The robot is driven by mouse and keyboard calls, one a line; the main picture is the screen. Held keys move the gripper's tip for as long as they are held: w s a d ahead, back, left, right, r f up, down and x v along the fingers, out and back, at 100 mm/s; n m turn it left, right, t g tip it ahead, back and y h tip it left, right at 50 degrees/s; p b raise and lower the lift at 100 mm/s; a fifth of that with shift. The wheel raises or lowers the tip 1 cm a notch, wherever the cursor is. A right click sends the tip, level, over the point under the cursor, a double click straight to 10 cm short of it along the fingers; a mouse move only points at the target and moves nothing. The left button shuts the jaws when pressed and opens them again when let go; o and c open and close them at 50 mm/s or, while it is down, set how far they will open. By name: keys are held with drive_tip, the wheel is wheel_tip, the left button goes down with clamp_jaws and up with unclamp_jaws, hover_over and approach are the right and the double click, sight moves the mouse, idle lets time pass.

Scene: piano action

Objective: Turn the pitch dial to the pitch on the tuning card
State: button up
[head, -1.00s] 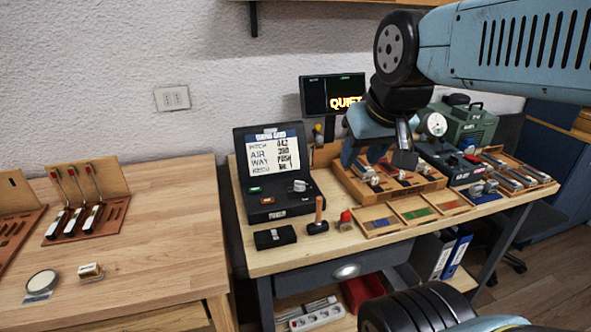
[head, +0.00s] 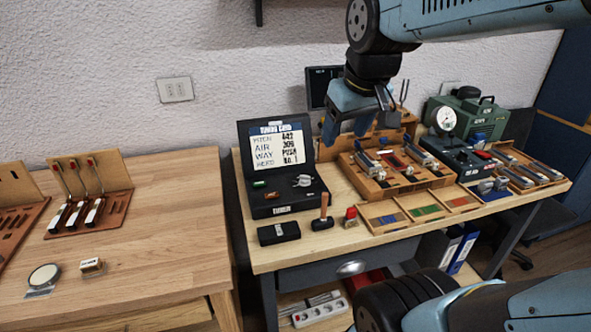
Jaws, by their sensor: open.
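The tuning card (head: 277,146) is a white sheet in the raised lid of a black case on the right bench. Its pitch line seems to read 442; the small print is blurred. A silver knob (head: 303,180), which looks like the pitch dial, sits on the case's black panel (head: 285,203) beside a small green part and a red-brown part. Its setting is too small to read. My gripper (head: 358,130) is open and empty, above and to the right of the case, apart from the knob.
A mallet (head: 322,212), a black box (head: 278,233) and a red-topped piece (head: 350,217) lie in front. A dark monitor (head: 318,88) stands behind. The left bench (head: 170,200) has free room.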

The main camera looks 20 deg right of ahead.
drive_tip(key=w+f+n+g, duration=0.1)
drive_tip(key=w+f+n, duration=0.15)
drive_tip(key=w, duration=0.45)
drive_tip(key=w+f+n+g, duration=0.1)
drive_tip(key=w+n+g, duration=0.15)
drive_tip(key=w, duration=0.35)
drive_tip(key=n+g, duration=0.1)
drive_tip(key=n, duration=0.4)
hover_over(303, 176)
wheel_tip(303, 176, down, 9)
wheel_tip(303, 176, down, 14)
drive_tip(key=shift+w+d+r, duration=0.1)
drive_tip(key=shift+d+r, duration=0.05)
drive_tip(key=shift+r, duration=0.1)
drive_tip(key=shift+c, duration=0.3)
drive_tip(key=c, duration=0.9)
drive_tip(key=shift+c, duration=0.2)
